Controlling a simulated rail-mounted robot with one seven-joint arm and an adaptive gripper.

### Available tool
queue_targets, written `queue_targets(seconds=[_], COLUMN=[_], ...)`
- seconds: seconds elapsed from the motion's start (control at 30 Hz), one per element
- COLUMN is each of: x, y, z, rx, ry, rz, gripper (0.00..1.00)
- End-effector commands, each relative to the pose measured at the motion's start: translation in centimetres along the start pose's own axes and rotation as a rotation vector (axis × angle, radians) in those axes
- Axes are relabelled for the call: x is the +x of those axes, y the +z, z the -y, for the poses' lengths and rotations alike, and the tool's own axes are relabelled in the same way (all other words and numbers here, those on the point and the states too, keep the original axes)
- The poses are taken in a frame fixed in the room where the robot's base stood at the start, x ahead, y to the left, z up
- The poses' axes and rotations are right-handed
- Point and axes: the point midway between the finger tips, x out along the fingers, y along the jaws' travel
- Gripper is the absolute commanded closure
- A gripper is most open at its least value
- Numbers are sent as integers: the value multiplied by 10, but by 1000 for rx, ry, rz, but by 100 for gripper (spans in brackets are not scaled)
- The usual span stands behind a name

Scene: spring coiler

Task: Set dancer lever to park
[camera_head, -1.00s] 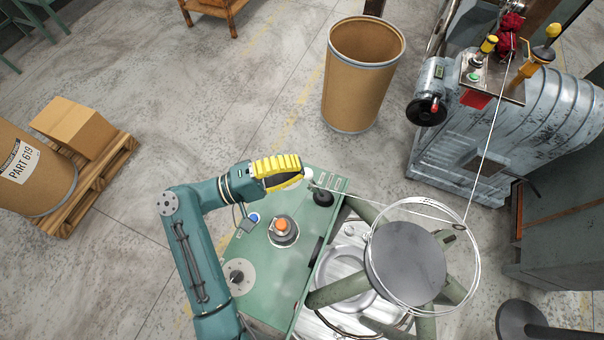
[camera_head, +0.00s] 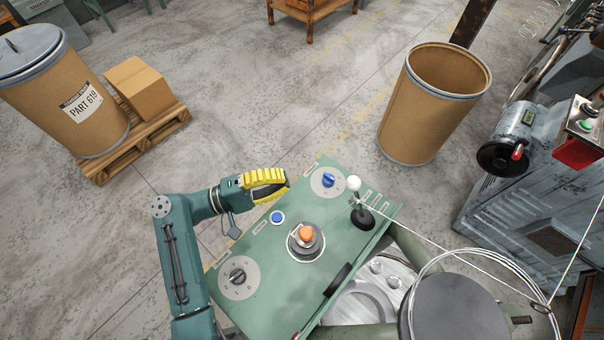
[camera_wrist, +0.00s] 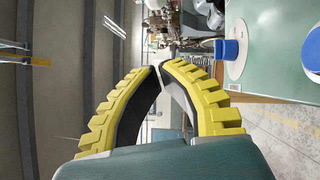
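The dancer lever is a thin rod with a white ball knob (camera_head: 354,183), rising from a black round boot at the right end of the green control panel (camera_head: 262,262). A wire runs from near the lever toward the right. My gripper (camera_head: 287,188), with yellow padded fingers, is left of the lever, apart from it, near the panel's far edge. Its fingertips (camera_wrist: 160,68) meet in the wrist view with nothing seen between them. The wrist view shows blue knobs (camera_wrist: 232,50) to the right of the fingers. The lever is not clearly seen there.
The panel carries a blue selector (camera_head: 328,180), an orange button (camera_head: 306,232), a blue button (camera_head: 277,217) and a black dial (camera_head: 237,276). A spool stand (camera_head: 455,310) is at lower right. A cardboard drum (camera_head: 430,110) stands behind. Open floor lies beyond the panel.

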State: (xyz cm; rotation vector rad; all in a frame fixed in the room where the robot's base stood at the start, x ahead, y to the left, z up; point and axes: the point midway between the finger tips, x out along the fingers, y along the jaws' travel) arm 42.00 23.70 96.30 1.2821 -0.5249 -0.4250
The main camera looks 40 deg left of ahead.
Motion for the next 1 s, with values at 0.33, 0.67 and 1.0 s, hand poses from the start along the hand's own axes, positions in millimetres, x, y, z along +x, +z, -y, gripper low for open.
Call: queue_targets(seconds=[0.33, 0.67, 1.0], x=[77, 111, 112], y=[2, 28, 29], z=[-1, -1, 0], rx=[-1, 0, 0], ry=[-1, 0, 1], rz=[7, 2, 1], gripper=[100, 100, 100])
